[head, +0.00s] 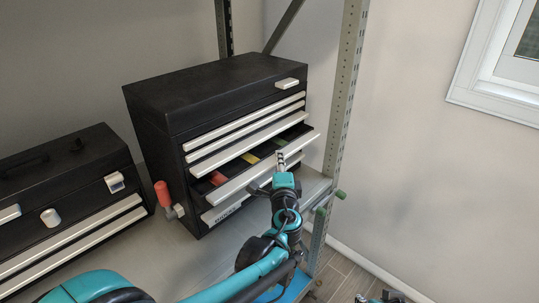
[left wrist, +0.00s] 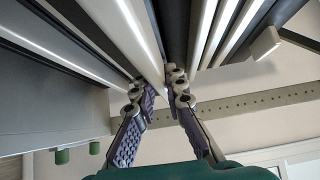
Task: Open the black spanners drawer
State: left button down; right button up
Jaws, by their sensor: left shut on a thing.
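A black toolbox (head: 215,85) with pale metal drawer rails stands on the grey shelf. One of its lower drawers (head: 236,182) is partly pulled out, and red, yellow and green items show inside. My left gripper (head: 281,161) is at the right part of that drawer's front. In the left wrist view, the fingers (left wrist: 163,95) are shut on the pale drawer edge (left wrist: 140,45). No spanners label is readable on this drawer.
A second black toolbox (head: 60,180) stands at left. A red-handled tool (head: 162,194) is between the boxes. A perforated rack post (head: 345,90) rises close at right, with green-tipped pegs (head: 341,194) near the shelf edge. The floor beyond is open.

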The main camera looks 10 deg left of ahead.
pick_arm(q)
jog(key=s+d, duration=0.9)
jog(key=d, duration=0.4)
jog(key=shift+d, duration=0.3)
jog(key=c, duration=1.6)
grip_release()
jog(key=shift+o, duration=0.2)
